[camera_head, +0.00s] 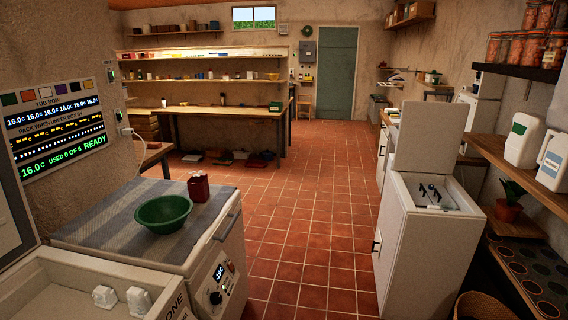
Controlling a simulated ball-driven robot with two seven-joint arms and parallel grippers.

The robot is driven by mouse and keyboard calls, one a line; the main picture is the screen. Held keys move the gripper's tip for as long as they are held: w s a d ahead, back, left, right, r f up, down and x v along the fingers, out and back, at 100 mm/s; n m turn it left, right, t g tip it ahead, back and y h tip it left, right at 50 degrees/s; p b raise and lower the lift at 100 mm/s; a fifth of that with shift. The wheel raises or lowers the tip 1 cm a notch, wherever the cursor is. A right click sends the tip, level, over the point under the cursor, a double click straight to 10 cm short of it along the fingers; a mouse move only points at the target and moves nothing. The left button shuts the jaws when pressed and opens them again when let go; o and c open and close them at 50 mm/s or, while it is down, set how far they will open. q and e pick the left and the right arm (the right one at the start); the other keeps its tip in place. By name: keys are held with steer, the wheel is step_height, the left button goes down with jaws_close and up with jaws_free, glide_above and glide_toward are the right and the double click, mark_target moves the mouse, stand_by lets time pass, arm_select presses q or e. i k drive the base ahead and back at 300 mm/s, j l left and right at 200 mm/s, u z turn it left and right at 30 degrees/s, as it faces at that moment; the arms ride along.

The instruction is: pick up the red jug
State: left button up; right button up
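A small dark red container (198,187), which looks like the red jug, stands upright on the grey striped top (120,215) of a white chest unit at the left. It stands near the back right corner of that top. A green bowl (164,213) sits just in front of it and to its left. Neither of my grippers shows in this view.
An open white bin (60,290) with two small white objects is at the bottom left. A white cabinet (432,240) with a raised lid stands at the right, near shelves holding white jugs (523,140). The tiled floor (310,230) between is clear.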

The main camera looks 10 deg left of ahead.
mark_target(198, 186)
steer(key=i, duration=0.65)
steer(key=i+u, duration=0.15)
steer(key=i, duration=0.5)
steer(key=i+l, duration=0.2)
steer(key=i, duration=0.4)
steer(key=i+j+u, duration=0.05)
